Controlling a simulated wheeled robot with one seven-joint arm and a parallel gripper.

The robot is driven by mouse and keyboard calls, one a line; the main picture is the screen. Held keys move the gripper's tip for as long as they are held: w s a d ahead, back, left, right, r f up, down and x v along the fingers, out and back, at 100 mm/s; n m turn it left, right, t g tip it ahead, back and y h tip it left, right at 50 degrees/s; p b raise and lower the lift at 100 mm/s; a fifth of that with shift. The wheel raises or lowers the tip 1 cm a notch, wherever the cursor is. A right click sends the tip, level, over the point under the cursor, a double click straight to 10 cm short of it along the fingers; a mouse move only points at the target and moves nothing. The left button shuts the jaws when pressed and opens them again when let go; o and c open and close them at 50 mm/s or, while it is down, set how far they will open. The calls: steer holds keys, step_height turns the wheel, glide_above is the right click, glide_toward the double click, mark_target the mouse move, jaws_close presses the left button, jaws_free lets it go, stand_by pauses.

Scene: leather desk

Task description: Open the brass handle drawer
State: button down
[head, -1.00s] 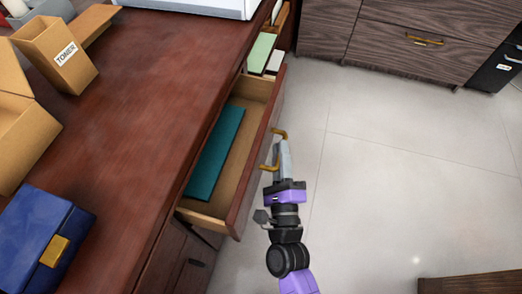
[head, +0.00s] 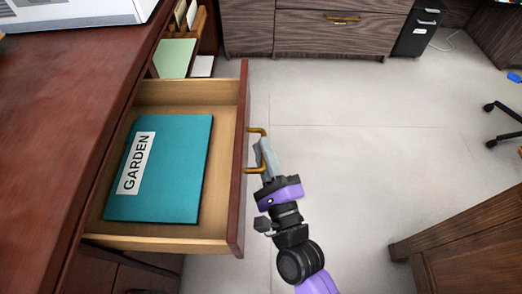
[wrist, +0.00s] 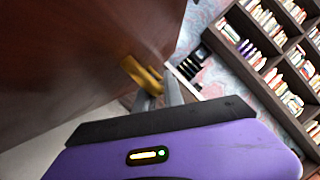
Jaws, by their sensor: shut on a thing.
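The brass handle drawer (head: 240,165) stands pulled well out from the reddish wooden desk. Its brass handle (head: 262,131) is on the front face, and it also shows in the wrist view (wrist: 142,74). My gripper (head: 261,152) is shut on the brass handle, in front of the drawer face. Inside the drawer lies a flat teal folder (head: 186,177) with a white label reading GARDEN. The exact finger contact on the handle is partly hidden in the head view.
An open compartment with a green folder (head: 175,57) and papers sits behind the drawer. Grey wood cabinets (head: 300,32) stand at the back. A brown wooden piece (head: 455,235) is at the lower right. The tiled floor (head: 350,130) right of the drawer is clear.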

steer(key=shift+f, duration=0.1)
steer(key=c, duration=1.5)
jaws_free()
steer(key=shift+o, duration=0.2)
steer(key=v, duration=0.7)
steer(key=shift+s, duration=0.4)
steer(key=shift+d, duration=0.1)
